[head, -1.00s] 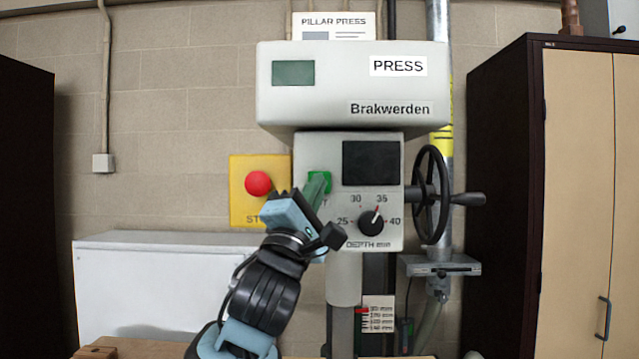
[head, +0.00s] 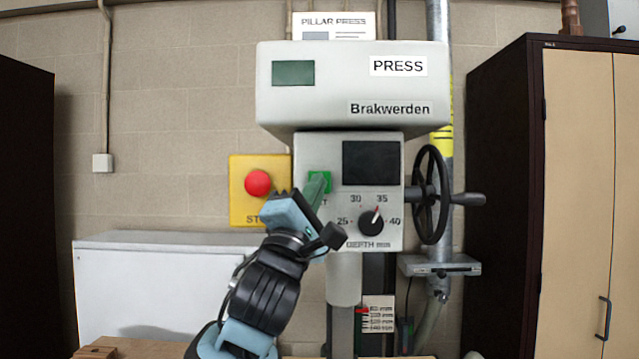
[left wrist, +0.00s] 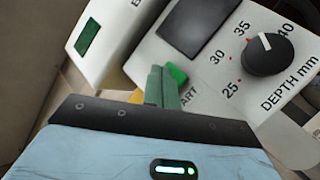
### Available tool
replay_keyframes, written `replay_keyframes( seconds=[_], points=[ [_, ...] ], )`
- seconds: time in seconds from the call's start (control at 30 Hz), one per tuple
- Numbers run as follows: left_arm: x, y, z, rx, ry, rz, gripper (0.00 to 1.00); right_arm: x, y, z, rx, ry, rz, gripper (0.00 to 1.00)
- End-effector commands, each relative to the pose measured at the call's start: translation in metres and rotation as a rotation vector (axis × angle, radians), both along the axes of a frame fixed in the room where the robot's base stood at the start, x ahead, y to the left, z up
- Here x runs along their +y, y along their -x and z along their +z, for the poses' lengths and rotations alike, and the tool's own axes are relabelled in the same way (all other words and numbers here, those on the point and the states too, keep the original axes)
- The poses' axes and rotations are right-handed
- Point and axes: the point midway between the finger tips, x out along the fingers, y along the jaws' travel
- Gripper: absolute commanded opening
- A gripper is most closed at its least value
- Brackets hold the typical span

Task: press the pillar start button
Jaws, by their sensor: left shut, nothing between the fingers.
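The green start button (head: 325,181) is on the grey front panel of the pillar press (head: 352,88), left of a dark screen. My left gripper (head: 318,184) comes up from below, its green fingers closed together with nothing between them. In the head view the fingertips overlap the button's left part and hide some of it and its label. In the left wrist view the button (left wrist: 177,74) shows just beyond the closed fingertips (left wrist: 162,74). Whether the tips touch it or stop just short, I cannot tell. My right gripper is not in view.
A red stop button (head: 257,183) on a yellow plate is close left of my gripper. The depth knob (head: 371,222) is right of it, and a black handwheel (head: 431,195) sticks out further right. Dark cabinets stand at both sides.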

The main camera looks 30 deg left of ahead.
Motion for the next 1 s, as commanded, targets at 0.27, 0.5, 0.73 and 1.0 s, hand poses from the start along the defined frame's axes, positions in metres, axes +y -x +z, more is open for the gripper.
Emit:
replay_keyframes(
  seconds=[0.27, 0.5, 0.73, 1.0],
  points=[
    [0.0033, -0.0059, -0.0002, 0.002, 0.003, -0.002, 0.0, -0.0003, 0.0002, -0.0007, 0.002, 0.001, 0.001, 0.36],
    [0.0045, -0.0074, 0.0, 0.0, 0.0, 0.0, 0.0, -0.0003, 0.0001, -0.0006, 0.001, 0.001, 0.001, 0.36],
    [0.0046, -0.0076, -0.0001, 0.0, 0.0, 0.0, 0.0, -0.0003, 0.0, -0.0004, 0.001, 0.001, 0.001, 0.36],
    [0.006, -0.0097, 0.0001, 0.0, 0.001, 0.0, 0.0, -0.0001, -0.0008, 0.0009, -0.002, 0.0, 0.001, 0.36]
  ],
)
